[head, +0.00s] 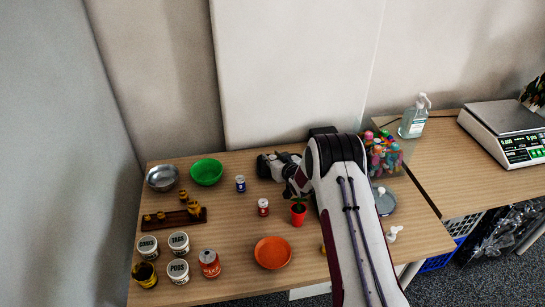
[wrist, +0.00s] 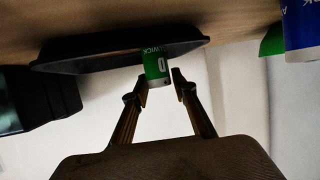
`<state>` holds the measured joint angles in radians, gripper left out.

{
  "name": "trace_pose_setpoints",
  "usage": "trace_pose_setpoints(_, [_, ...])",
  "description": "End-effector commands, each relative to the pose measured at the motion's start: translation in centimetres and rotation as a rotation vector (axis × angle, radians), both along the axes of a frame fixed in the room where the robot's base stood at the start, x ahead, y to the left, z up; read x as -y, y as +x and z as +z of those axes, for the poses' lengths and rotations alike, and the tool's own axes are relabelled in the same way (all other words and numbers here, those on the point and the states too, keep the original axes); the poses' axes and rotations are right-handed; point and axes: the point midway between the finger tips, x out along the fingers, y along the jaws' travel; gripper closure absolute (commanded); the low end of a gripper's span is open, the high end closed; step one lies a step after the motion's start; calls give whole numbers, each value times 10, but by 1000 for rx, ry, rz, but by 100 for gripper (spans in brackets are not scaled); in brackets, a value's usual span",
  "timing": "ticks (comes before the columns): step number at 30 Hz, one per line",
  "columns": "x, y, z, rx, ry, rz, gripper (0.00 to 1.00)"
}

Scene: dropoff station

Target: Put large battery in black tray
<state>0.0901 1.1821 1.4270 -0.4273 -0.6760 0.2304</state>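The large battery (wrist: 157,67) is green and white with printed lettering. In the wrist view it is between the two fingertips of my gripper (wrist: 160,78), which are closed in to about its width. My gripper appears shut on it near one end. The black tray (wrist: 75,62) is directly behind the battery, whose far end overlaps the tray's rim; I cannot tell if it touches the tray. In the head view my arm hides the battery and fingertips, and I cannot make out the tray for certain.
A black box-like thing (wrist: 22,100) is beside the tray. Around my arm on the table (head: 225,225) are a red plant pot (head: 298,215), small jars (head: 263,207), an orange plate (head: 272,252), a green bowl (head: 206,172) and a container of colorful bottles (head: 384,155).

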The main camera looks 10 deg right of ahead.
Motion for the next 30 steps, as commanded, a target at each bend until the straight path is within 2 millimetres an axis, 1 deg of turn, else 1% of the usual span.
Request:
trace_pose_setpoints(11, [0, 0, 1, 0, 0, 0, 62])
trace_pose_setpoints(16, [0, 0, 4, 1, 0, 0, 62])
trace_pose_setpoints(23, [2, -10, 8, 0, 0, 0, 62])
trace_pose_setpoints(30, [6, -27, 15, 1, 0, 0, 62])
